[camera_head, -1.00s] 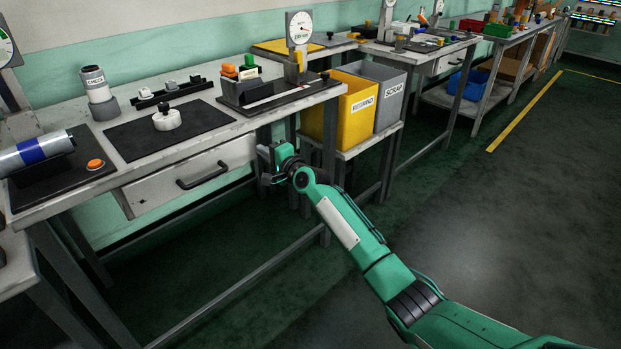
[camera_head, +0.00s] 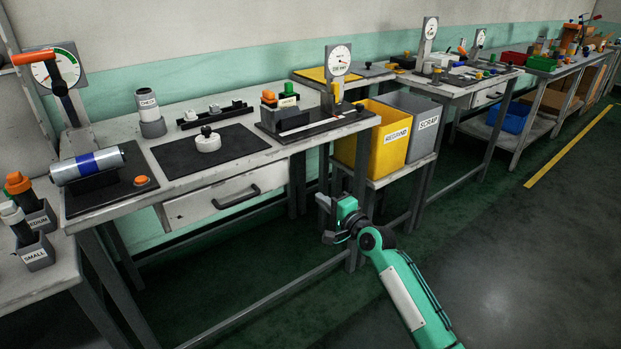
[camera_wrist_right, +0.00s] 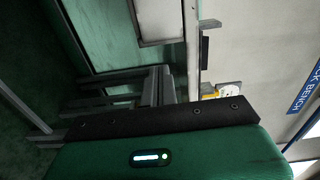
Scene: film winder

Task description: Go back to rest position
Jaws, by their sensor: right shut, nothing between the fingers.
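My right gripper (camera_head: 330,220) is in front of the workbench, below its top and near its right front leg. It is shut and empty, and the green arm runs from it to the bottom right of the head view. In the right wrist view, the gripper fingers (camera_wrist_right: 158,88) are close together, with dark green wall and floor behind them. The workbench (camera_head: 240,170) with its drawer (camera_head: 210,195) stands just left of the gripper. My left gripper is not in view.
A yellow bin (camera_head: 387,145) and a grey bin (camera_head: 428,130) stand on a low stand just right of the gripper. The bench carries a silver roll (camera_head: 87,165), black mats and a dial gauge (camera_head: 338,60). The dark floor (camera_head: 500,270) at the right is open.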

